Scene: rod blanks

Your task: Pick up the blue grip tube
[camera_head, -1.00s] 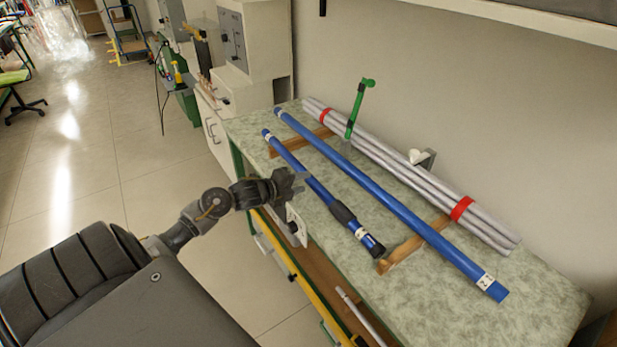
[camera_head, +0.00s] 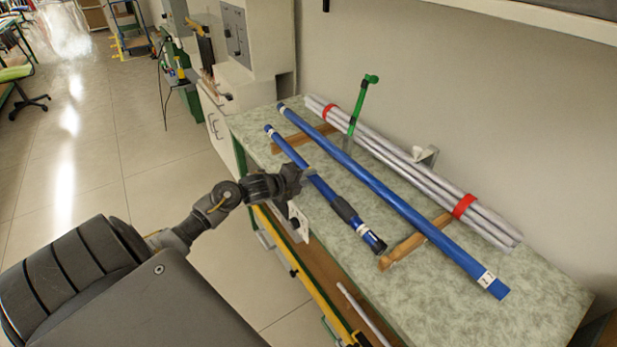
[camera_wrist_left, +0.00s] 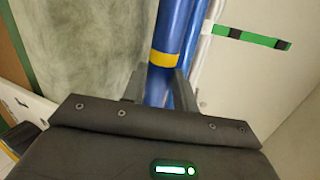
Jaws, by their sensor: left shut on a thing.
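The blue grip tube (camera_head: 326,190) is the shorter of two blue tubes on the bench, with a black grip section and white bands. It lies slantwise along the near side. My left gripper (camera_head: 306,174) is shut on it above the black grip, from the near side. In the left wrist view, the tube (camera_wrist_left: 158,84) with its yellow band passes between the two fingers of the left gripper (camera_wrist_left: 160,88). I cannot tell whether it is clear of its supports. My right gripper is out of view.
A longer blue tube (camera_head: 400,210) lies alongside, across wooden rests (camera_head: 415,242). Behind it lies a bundle of grey tubes (camera_head: 420,178) with red bands, beside a green upright post (camera_head: 360,100). The wall stands behind. The bench top (camera_head: 420,300) is clear at the near right.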

